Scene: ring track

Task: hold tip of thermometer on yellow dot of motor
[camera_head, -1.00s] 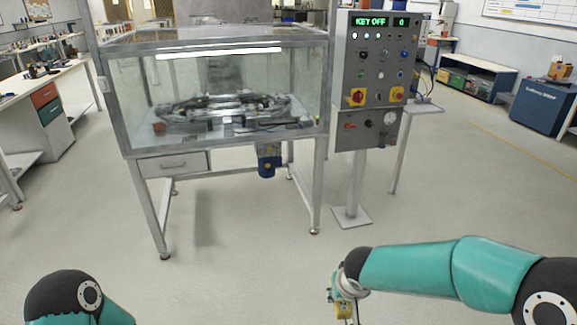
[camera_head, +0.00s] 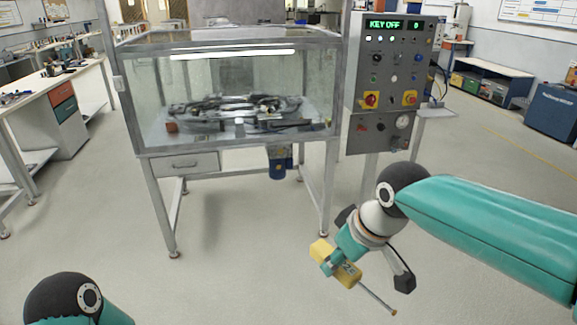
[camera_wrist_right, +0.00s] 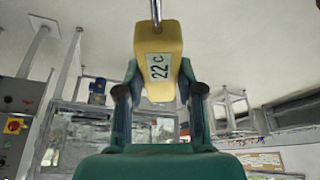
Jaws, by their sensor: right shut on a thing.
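My right gripper (camera_head: 338,262) is shut on the yellow thermometer (camera_head: 347,274) and holds it in the air, right of and nearer than the motor. Its thin metal probe slants down to the right, away from the motor. In the right wrist view the yellow body (camera_wrist_right: 158,48) sits between the fingers, its display reads about 22 C, and the probe runs off the top edge. The blue motor (camera_head: 278,168) hangs under the glass-cased table; it also shows in the right wrist view (camera_wrist_right: 98,88). Its yellow dot is too small to make out. My left gripper is out of view.
The glass-cased table (camera_head: 183,160) stands on metal legs; one leg is right of the motor. A control panel (camera_head: 385,85) reading KEY OFF stands on a post to the right. Open floor (camera_head: 225,270) lies before the table.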

